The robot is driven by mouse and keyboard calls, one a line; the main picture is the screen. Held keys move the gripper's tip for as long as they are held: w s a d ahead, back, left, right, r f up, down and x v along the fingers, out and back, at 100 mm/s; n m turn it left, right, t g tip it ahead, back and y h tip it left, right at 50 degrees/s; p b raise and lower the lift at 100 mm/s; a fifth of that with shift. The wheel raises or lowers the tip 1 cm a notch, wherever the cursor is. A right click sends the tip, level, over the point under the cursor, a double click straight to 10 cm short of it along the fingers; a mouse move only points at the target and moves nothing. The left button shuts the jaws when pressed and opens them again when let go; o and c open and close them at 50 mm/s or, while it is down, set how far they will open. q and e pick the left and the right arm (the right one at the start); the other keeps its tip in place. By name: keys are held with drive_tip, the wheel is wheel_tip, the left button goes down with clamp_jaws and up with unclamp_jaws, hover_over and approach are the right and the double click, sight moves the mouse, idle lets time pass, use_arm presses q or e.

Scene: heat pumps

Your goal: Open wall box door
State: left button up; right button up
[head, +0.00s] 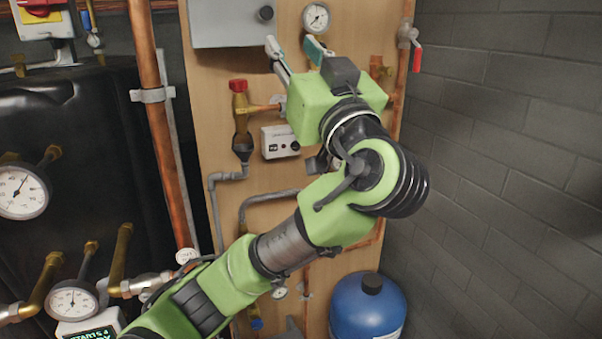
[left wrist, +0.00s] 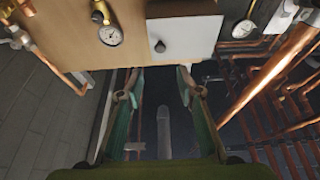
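The grey wall box (head: 225,28) is at the top of the wooden panel in the head view, cut off by the frame's top edge. Its door looks closed, with a dark round knob (head: 265,13) near its right edge. The left wrist view shows the box's pale face (left wrist: 190,42) and the knob (left wrist: 160,46). My left gripper (head: 292,46) is open and empty, its two fingers apart, just below and right of the knob in the head view. In the left wrist view the knob appears ahead of and between the fingertips (left wrist: 158,75), not touching them. My right gripper is out of view.
A pressure gauge (head: 316,17) sits right of the box. A red-handled valve (head: 417,58) is farther right, near the grey brick wall (head: 500,130). A copper pipe (head: 152,110) runs left of the panel. A blue tank (head: 366,312) stands low down.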

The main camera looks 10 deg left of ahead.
use_arm(q)
drive_tip(key=w+f+m+g+h, duration=0.1)
drive_tip(key=w+f+m, duration=0.3)
drive_tip(key=f+m, duration=0.6)
drive_tip(key=w+a+f+m+g+h+p, duration=0.1)
drive_tip(key=w+f+m+h, duration=0.2)
drive_tip(key=f+m, duration=0.8)
drive_tip(key=shift+w+m+h, duration=0.4)
drive_tip(key=shift+w+m, duration=0.8)
drive_tip(key=shift+m, duration=3.2)
